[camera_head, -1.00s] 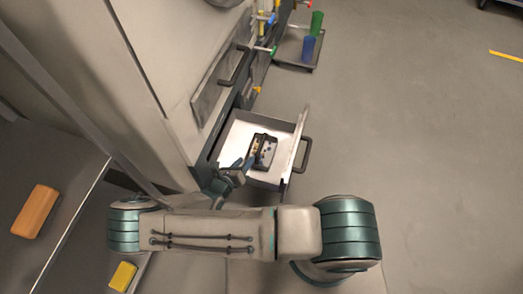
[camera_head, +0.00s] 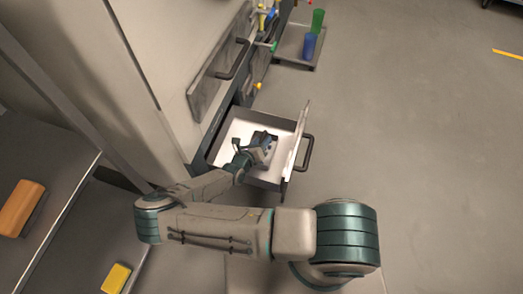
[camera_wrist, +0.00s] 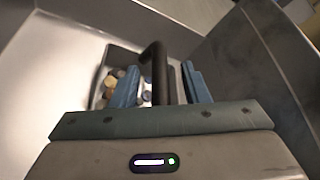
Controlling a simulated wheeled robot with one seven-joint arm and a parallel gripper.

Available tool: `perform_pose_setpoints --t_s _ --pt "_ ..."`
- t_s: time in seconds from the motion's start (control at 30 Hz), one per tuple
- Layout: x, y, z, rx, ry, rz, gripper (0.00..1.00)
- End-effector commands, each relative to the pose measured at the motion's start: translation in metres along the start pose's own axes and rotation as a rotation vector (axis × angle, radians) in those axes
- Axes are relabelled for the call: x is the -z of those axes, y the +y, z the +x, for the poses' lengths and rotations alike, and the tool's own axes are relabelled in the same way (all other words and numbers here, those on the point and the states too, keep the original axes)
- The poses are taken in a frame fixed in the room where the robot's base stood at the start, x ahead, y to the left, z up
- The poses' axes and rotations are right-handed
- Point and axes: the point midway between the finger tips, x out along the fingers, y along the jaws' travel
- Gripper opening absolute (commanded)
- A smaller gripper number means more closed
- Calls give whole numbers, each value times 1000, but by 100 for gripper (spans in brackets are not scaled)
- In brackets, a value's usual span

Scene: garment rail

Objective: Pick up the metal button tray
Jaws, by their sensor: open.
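The metal button tray (camera_wrist: 118,58) lies in the open drawer and shows in the wrist view with several round buttons in it. Its dark upright handle (camera_wrist: 157,62) stands between the two blue fingers of my gripper (camera_wrist: 161,78). The fingers are apart, with the handle between them; I cannot tell whether either touches it. In the head view, my gripper (camera_head: 254,156) is inside the drawer and hides most of the tray (camera_head: 264,137).
The pulled-out drawer (camera_head: 283,178) has raised walls close around my gripper and a dark handle (camera_head: 307,152) on its front. The cabinet (camera_head: 170,60) stands to the left. Cups, one green (camera_head: 318,19) and one blue (camera_head: 308,45), stand beyond. Floor at right is clear.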

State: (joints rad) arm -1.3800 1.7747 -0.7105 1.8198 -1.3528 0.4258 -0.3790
Motion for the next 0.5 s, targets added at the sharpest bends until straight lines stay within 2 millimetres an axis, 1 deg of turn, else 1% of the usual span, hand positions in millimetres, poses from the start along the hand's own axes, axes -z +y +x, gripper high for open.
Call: perform_pose_setpoints --t_s 0.07,0.27,0.3,0.37,0.4,0.43,0.5 --pt "0 0 4 0 -1 1 41" --pt "-1 0 3 0 0 1 41" --pt "0 0 3 0 0 1 30" --pt "0 0 3 0 0 1 14" --pt "0 0 3 0 0 1 2" --pt "0 0 3 0 0 1 0" --pt "0 0 3 0 0 1 0"
